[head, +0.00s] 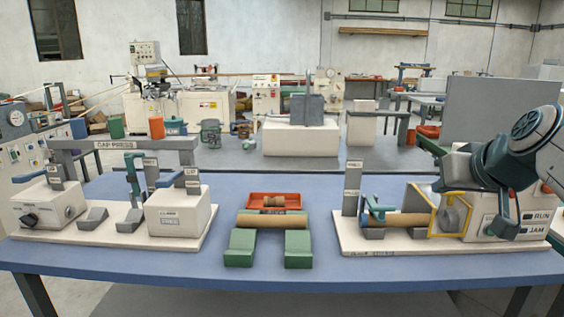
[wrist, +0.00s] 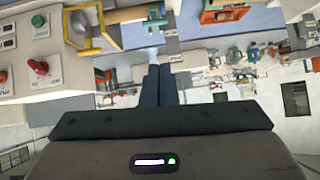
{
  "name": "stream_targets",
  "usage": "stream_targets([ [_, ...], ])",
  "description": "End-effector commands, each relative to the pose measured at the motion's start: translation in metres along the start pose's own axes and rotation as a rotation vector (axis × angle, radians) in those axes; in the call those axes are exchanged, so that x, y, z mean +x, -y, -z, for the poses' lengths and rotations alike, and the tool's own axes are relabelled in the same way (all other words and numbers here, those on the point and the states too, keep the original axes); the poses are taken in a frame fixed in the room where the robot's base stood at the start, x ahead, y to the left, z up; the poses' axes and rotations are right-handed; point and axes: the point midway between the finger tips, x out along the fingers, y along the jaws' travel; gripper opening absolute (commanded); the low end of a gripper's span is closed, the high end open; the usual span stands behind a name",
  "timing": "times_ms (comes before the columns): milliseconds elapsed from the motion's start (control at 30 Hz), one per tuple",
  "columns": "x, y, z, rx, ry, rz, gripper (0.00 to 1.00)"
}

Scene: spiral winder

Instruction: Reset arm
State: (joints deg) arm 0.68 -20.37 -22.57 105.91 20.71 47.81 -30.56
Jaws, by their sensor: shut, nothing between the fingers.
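My gripper (wrist: 157,84) is shut and empty, its two dark fingers side by side in the wrist view. My arm reaches in from the right edge of the head view, raised over the winder (head: 480,222). A brown tube (head: 398,220) lies along the winder. Another brown tube (head: 268,219) lies across the green supports (head: 240,248).
The cap press (head: 167,221) stands at the left of the blue table (head: 310,268). An orange tray (head: 252,199) sits behind the green supports. A grey panel (head: 498,110) stands behind my arm. Bare table lies on both sides of the green supports.

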Motion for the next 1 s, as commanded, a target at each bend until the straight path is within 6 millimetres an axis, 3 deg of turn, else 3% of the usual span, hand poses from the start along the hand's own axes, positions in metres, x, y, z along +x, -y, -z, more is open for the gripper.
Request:
stream_targets([
  [167,0.002,0.043,-0.024,0.016,0.142,0.034,0.00],
  [300,-0.003,0.084,-0.065,0.019,0.309,0.039,0.00],
  [500,-0.021,0.122,-0.133,-0.003,0.525,-0.014,0.00],
  [700,-0.037,0.129,-0.176,-0.025,0.636,-0.073,0.00],
  [1000,-0.038,0.129,-0.188,-0.031,0.656,-0.088,0.00],
])
